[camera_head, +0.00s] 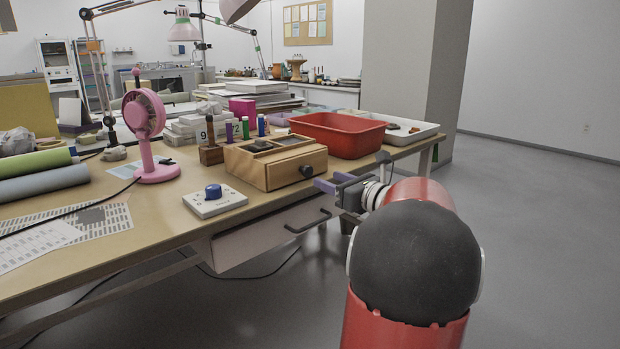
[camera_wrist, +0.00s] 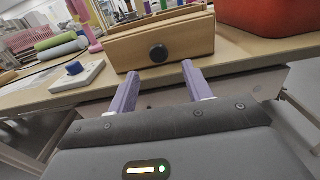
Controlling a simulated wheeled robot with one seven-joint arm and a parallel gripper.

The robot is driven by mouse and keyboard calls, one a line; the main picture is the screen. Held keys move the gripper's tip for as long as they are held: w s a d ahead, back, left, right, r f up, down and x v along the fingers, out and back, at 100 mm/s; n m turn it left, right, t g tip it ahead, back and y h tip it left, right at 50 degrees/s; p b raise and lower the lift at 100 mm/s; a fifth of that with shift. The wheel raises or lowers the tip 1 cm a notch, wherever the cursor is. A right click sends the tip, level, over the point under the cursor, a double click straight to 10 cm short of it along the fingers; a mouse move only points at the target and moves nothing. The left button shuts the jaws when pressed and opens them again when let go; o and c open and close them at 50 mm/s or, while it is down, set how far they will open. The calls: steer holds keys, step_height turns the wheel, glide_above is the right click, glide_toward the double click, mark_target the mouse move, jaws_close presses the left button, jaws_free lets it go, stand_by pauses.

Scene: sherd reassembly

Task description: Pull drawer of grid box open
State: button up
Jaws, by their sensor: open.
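The grid box (camera_head: 277,164) is a wooden box on the table near its front edge, with an open-topped compartment. Its drawer front carries a round dark knob (camera_head: 306,171). In the wrist view the drawer front (camera_wrist: 190,41) faces me, and the knob (camera_wrist: 158,53) stands beyond my fingertips. The drawer looks shut. My gripper (camera_wrist: 159,72) is open, its two purple fingers pointing at the drawer front with the knob roughly midway between them. The fingers look apart from the knob, with nothing held.
A red tub (camera_head: 339,134) stands right behind the box, with a white tray (camera_head: 398,130) beyond. A white device with a blue knob (camera_head: 215,199) and a pink fan (camera_head: 148,130) are to the left. A table drawer handle (camera_head: 308,222) juts out below the table edge.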

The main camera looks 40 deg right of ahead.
mark_target(310, 172)
steer(key=w, duration=0.6)
steer(key=shift+w+a, duration=0.1)
steer(key=shift+a, duration=0.2)
steer(key=shift+c, duration=0.3)
jaws_close()
